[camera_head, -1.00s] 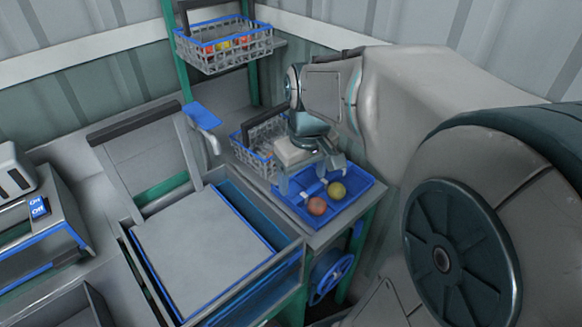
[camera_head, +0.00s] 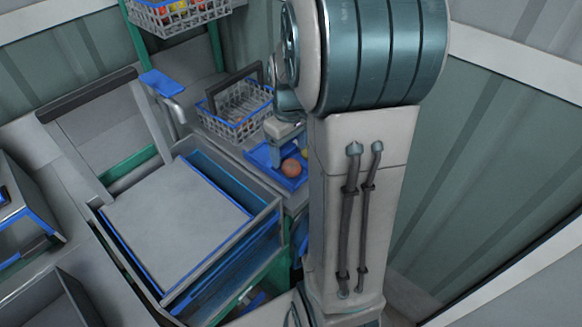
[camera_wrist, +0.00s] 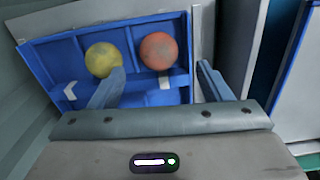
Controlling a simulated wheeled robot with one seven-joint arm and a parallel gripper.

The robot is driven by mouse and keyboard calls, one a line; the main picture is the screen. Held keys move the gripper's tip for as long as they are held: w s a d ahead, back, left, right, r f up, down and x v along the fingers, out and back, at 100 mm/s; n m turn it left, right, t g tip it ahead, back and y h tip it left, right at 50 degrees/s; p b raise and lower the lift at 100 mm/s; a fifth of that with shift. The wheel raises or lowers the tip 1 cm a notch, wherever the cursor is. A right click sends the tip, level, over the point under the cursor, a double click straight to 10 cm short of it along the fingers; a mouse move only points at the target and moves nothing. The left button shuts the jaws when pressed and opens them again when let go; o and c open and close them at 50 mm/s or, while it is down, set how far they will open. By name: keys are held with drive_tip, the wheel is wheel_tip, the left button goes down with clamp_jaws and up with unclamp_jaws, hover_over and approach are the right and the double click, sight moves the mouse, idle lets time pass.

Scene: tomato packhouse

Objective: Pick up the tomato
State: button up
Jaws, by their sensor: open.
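An orange-red tomato (camera_wrist: 158,51) lies in a shallow blue tray (camera_wrist: 55,62). A yellow-green tomato (camera_wrist: 102,60) lies to its left in the wrist view. My gripper (camera_wrist: 160,68) is open and empty. In the wrist view its left finger overlaps the lower edge of the yellow-green tomato, and its right finger is to the right of the orange-red one. I cannot tell whether a finger touches either. In the head view the orange-red tomato (camera_head: 291,168) shows beside my arm, which hides most of the tray (camera_head: 259,154) and nearly all of the yellow-green tomato.
A grey wire basket with blue trim (camera_head: 238,112) stands behind the tray. Another basket of tomatoes (camera_head: 178,14) is on a higher shelf. A large grey-topped bin (camera_head: 178,222) stands left of the tray. A corrugated wall (camera_head: 480,170) is on the right.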

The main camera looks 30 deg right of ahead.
sight(290, 162)
wheel_tip(290, 162, down, 5)
drive_tip(key=shift+s+f, duration=0.1)
drive_tip(key=c, duration=0.8)
